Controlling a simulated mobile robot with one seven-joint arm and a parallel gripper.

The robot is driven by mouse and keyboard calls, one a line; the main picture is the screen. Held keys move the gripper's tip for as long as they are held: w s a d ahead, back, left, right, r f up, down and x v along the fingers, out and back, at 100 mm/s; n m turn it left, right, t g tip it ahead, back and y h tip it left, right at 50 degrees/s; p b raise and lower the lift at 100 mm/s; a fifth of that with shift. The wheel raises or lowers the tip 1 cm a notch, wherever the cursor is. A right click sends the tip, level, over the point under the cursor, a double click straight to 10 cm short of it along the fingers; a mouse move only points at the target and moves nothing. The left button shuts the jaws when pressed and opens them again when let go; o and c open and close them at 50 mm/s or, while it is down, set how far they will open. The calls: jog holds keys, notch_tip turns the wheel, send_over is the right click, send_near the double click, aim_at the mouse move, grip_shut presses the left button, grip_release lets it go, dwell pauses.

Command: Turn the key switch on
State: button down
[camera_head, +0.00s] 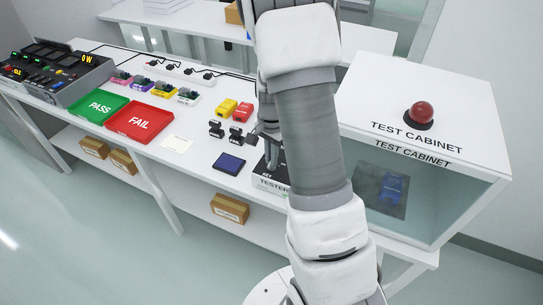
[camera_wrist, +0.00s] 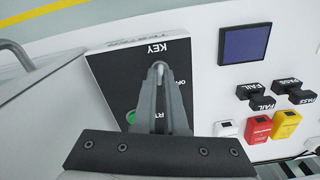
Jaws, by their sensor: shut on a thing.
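The tester box (camera_head: 268,182) stands on the white bench, partly hidden behind my arm in the head view. Its black panel (camera_wrist: 112,72) fills the middle of the wrist view, with the word KEY upside down and part of an OFF label. My gripper (camera_wrist: 160,82) reaches over the panel, its two fingers close together. They are shut on the key (camera_wrist: 159,66) of the key switch, of which only a small pale part shows at the fingertips. The fingers hide most of the switch, so its exact turn angle cannot be told. A green button (camera_wrist: 131,117) is partly visible beside the fingers.
The test cabinet (camera_head: 460,100) with a red dome button (camera_head: 419,113) stands right of my arm. A dark blue square (camera_head: 229,163), black PASS and FAIL stamps, and yellow and red blocks lie left of the tester. Green PASS (camera_head: 99,104) and red FAIL (camera_head: 139,121) trays are farther left.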

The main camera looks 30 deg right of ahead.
jog(key=m+p, duration=0.1)
jog(key=m, duration=0.3)
jog(key=shift+m, duration=0.4)
dwell(0.4)
jog(key=c, duration=1)
grip_release()
notch_tip(320, 180, up, 18)
jog(key=shift+f+p, duration=0.25)
jog(key=shift+p, duration=0.9)
